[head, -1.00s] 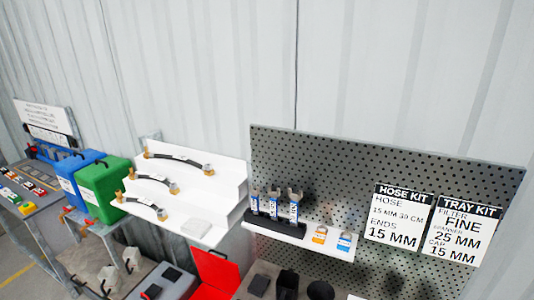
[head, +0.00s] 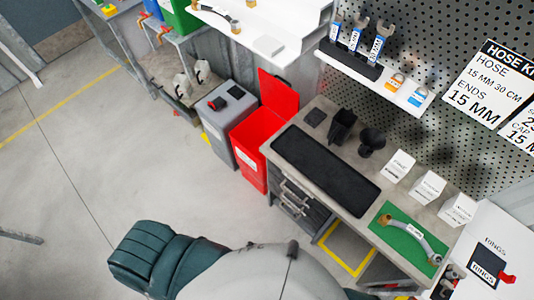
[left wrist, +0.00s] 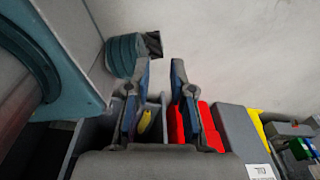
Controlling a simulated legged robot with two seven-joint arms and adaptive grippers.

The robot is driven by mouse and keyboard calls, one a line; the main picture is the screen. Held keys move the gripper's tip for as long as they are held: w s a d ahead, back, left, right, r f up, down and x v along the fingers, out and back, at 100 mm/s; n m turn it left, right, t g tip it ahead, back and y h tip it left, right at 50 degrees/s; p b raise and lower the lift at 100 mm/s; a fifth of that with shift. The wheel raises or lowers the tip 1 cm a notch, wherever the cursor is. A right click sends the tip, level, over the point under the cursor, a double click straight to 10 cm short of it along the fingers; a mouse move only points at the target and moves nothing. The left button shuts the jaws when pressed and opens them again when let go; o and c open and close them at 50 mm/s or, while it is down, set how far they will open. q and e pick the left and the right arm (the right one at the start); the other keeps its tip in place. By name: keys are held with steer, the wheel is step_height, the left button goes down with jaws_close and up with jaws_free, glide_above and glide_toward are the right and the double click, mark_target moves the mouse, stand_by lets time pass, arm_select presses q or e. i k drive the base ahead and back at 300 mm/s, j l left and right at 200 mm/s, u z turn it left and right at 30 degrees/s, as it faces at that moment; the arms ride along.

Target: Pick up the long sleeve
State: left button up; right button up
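I cannot make out a long sleeve for certain in either view. The workbench (head: 405,205) below the pegboard holds a black mat (head: 325,170), a square black holder (head: 342,126) and a round black cup (head: 371,141). My right gripper is not in view.
An open red bin (head: 250,151) and a grey bin (head: 219,125) stand left of the bench; the red bin also shows in the left wrist view (left wrist: 177,124). White boxes (head: 429,187) line the bench's back.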

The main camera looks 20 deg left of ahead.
mark_target(454, 275)
steer(key=z, duration=2.25)
